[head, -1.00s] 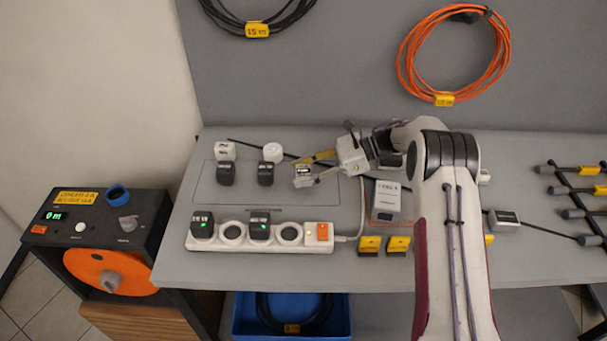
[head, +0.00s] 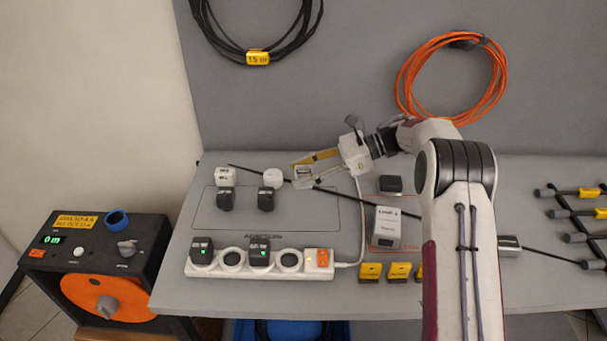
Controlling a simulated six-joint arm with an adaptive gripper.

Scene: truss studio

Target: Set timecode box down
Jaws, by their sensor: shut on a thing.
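My gripper (head: 302,170) is shut on a small dark-and-pale box (head: 303,171), which looks like the timecode box. It is held near the far edge of a marked outline on the grey bench (head: 240,292). The fingers, one yellow and one grey, cover much of the box, and its face is too small to read. I cannot tell how high it is above the bench.
Two black blocks (head: 225,201) (head: 266,199) and two white pieces (head: 226,176) (head: 273,178) stand left of my gripper. A power strip (head: 214,271) lies in front. A pale box (head: 385,226) and a dark block (head: 391,184) stand to the right.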

